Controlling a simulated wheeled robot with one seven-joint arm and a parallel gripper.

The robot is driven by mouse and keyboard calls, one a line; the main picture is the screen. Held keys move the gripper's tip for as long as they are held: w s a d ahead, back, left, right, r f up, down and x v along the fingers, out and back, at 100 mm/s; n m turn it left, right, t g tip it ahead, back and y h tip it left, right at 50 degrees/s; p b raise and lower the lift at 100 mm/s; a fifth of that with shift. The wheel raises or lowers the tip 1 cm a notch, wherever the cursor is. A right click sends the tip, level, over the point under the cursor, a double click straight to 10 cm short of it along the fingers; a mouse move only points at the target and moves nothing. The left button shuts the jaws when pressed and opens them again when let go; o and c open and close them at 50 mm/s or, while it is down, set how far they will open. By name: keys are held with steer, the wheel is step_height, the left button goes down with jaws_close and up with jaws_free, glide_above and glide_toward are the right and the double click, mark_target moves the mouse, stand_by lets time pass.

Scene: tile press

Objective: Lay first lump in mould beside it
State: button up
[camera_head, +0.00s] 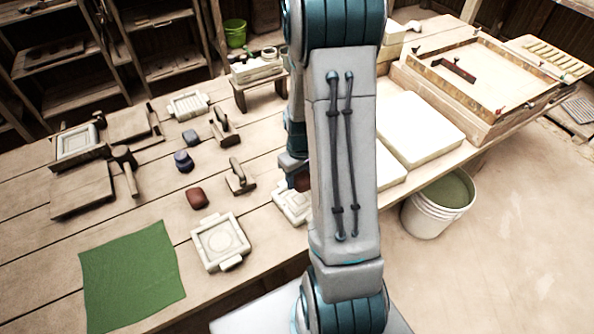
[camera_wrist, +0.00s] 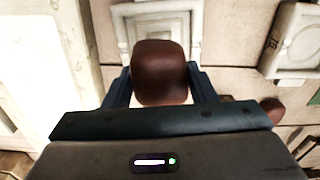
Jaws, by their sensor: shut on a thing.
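My gripper (camera_wrist: 160,88) is shut on a reddish-brown clay lump (camera_wrist: 160,66), with one dark finger on each side of it. A pale mould (camera_wrist: 125,28) lies beyond the lump in the wrist view, and the lump hides part of it. I cannot tell the height between them. In the head view my arm hides most of the gripper, and this mould (camera_head: 286,206) shows only partly beside the arm. A second mould (camera_head: 220,242) lies to its left, also in the wrist view (camera_wrist: 298,40). Another reddish-brown lump (camera_head: 196,198) lies on the table near it.
A green cloth (camera_head: 132,277) lies at the front left. Two dark lumps (camera_head: 184,161) and wooden-handled tools (camera_head: 240,177) lie further back. Pale slabs (camera_head: 418,128) and a framed tray (camera_head: 485,75) are right of my arm. A white bucket (camera_head: 438,206) stands below the table edge.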

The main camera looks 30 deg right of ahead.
mark_target(300, 191)
steer(key=shift+f+b, duration=2.5)
steer(key=shift+f, duration=1.05)
steer(key=o, duration=1.2)
steer(key=shift+o, duration=0.2)
step_height(300, 191, up, 14)
steer(key=shift+f, duration=0.1)
steer(key=s+a+r+m+t, duration=0.1)
steer(key=s+a+r+t, duration=0.1)
steer(key=s+a+r, duration=0.8)
steer(key=shift+s+a+r+m+t, duration=0.15)
steer(key=shift+s+a+m+t, duration=0.25)
steer(key=shift+s+a, duration=0.65)
